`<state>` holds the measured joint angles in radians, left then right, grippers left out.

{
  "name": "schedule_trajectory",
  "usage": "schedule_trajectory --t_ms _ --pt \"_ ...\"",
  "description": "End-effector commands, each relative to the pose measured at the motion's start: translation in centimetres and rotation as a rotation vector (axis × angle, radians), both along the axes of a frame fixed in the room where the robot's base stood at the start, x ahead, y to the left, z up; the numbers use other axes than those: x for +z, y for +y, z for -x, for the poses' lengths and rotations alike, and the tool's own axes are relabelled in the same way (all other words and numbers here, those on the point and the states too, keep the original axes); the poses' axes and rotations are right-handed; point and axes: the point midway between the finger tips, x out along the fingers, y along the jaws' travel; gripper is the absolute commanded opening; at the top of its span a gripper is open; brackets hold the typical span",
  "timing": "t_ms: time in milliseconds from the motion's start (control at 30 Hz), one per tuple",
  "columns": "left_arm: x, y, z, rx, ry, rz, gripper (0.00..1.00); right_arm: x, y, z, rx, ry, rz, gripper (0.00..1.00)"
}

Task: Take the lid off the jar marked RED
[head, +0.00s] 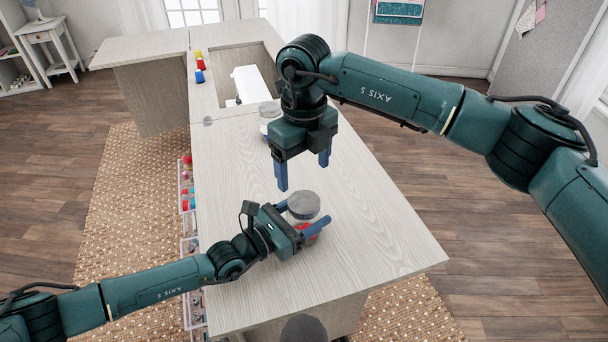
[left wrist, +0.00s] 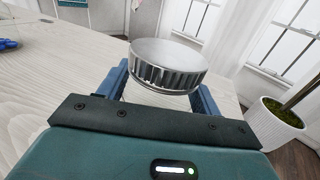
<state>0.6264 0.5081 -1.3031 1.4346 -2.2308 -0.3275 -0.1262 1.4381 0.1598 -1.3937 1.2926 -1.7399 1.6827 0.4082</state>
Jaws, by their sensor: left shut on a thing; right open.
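A clear glass jar (head: 311,217) with red contents stands on the pale wooden table. Its grey, ridged lid (head: 303,203) is on it; I cannot read any marking. The lid shows large in the left wrist view (left wrist: 168,64), between the blue fingers. My left gripper (head: 301,218) is shut on the jar from the left, fingers below the lid. My right gripper (head: 304,174) is open and empty, fingers pointing down, above and slightly behind the lid. A second lidded jar (head: 268,112) stands farther back, partly hidden by my right arm.
The table top (head: 375,240) is clear to the right of the jar. A white sewing machine (head: 250,84) is at the back, with coloured spools (head: 200,65) beside it. Trays of coloured items (head: 187,205) hang along the table's left side. A potted plant (left wrist: 275,125) stands beyond.

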Motion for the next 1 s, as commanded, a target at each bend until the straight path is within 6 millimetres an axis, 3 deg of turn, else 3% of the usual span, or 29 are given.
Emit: schedule_trajectory --t_ms 400,600,800,1000 --pt "-0.1 0.0 0.0 0.000 0.001 -0.001 0.01 0.0 0.0 0.0 -0.929 0.000 0.001 0.77" --pt "-0.1 0.0 0.0 0.000 0.001 -0.001 0.01 0.0 0.0 0.0 -1.307 0.000 0.001 0.77" --pt "-0.1 0.0 0.0 0.000 0.001 -0.001 0.01 0.0 0.0 0.0 -1.519 0.001 0.001 0.77" --pt "-0.1 0.0 0.0 0.000 0.001 -0.001 0.01 -1.2 0.0 0.0 -1.571 0.002 0.003 0.77"
